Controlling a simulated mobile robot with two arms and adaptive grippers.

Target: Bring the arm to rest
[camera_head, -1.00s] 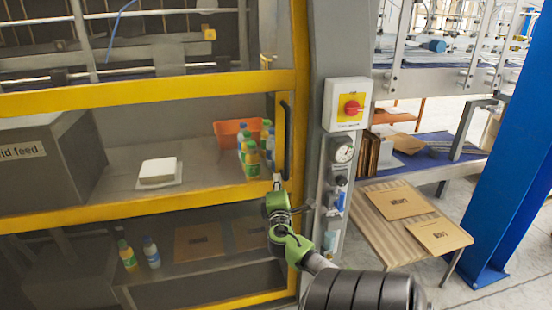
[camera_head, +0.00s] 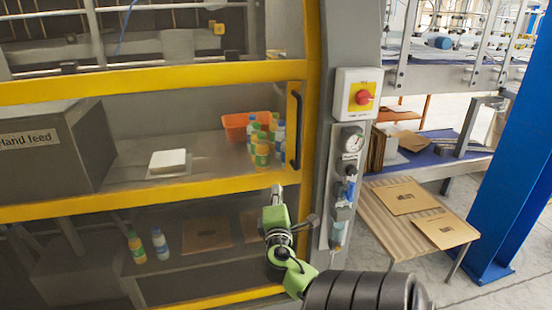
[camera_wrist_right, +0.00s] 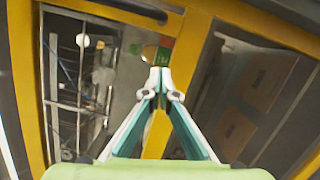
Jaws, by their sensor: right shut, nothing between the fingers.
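My right gripper (camera_head: 278,190) is in front of the yellow frame of the case packer (camera_head: 180,200), below the lower end of the dark door handle (camera_head: 294,130). It is apart from the handle in the head view. In the right wrist view its two fingers (camera_wrist_right: 161,80) meet at the tips, shut with nothing between them. The yellow frame and the machine's inside show beyond the fingertips. My left gripper is not in view.
Behind the door, several bottles (camera_head: 262,150), an orange bin (camera_head: 236,127) and a white stack (camera_head: 168,160) stand on a shelf. A red-knobbed switch box (camera_head: 357,96) is on the grey post. A slatted table (camera_head: 385,225) with flat cartons (camera_head: 405,197) and a blue column (camera_head: 510,160) stand at right.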

